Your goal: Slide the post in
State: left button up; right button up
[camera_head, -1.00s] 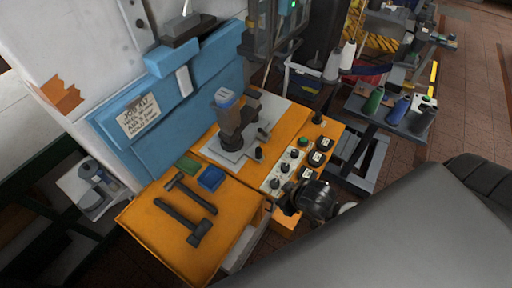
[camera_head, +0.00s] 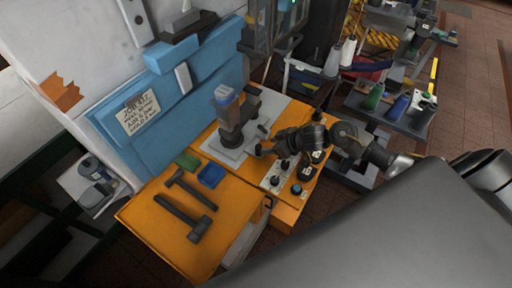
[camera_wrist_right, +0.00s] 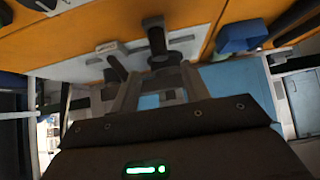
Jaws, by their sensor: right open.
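A dark upright post (camera_head: 228,118) with a blue top stands on a light grey plate (camera_head: 222,153) on the orange bench. A dark arm-like part stands just behind it, to its right. My right gripper (camera_head: 262,147) reaches in from the right, low over the plate's right edge, a little right of the post. In the right wrist view its two fingers (camera_wrist_right: 160,88) are apart with nothing held. A dark peg (camera_wrist_right: 156,40) shows beyond and between the fingertips there, and another dark rod (camera_wrist_right: 116,66) lies beside it. Contact cannot be told. My left gripper is not in view.
A control panel (camera_head: 271,181) with knobs lies below my right gripper. A blue backboard rises behind. A rack of spools (camera_head: 392,102) stands at the right.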

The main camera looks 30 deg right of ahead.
aim_at(260, 147)
jog(key=p+x, duration=0.1)
jog(key=x, duration=0.8)
jog(key=shift+w+a+f, duration=0.15)
jog(key=shift+w+f, duration=0.1)
jog(key=shift+f, duration=0.05)
jog(key=shift+c, duration=0.5)
grip_shut()
